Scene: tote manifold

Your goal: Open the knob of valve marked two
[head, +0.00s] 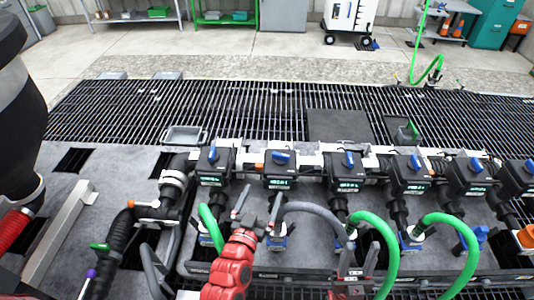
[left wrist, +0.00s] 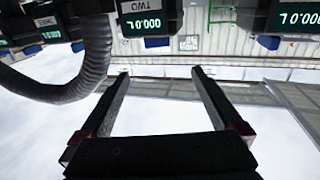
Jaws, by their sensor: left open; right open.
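The valve marked two (head: 280,177) is the second black valve box from the left in the head view, with a blue knob (head: 282,156) on top. In the left wrist view its label and display (left wrist: 150,18) appear upside down, reading zeros, and part of the blue knob (left wrist: 157,43) shows beside it. My left gripper (head: 258,203), on the red arm, is open and empty, low and slightly left of this valve. Its fingers (left wrist: 160,73) point toward the box without touching it. My right gripper (head: 358,257) is open at the bottom, right of centre.
Similar valves with blue knobs stand to both sides, such as the leftmost (head: 213,165) and the third (head: 347,172). A grey hose (head: 310,208) and green hoses (head: 380,230) loop close to my grippers. A grey tray (head: 185,137) sits behind.

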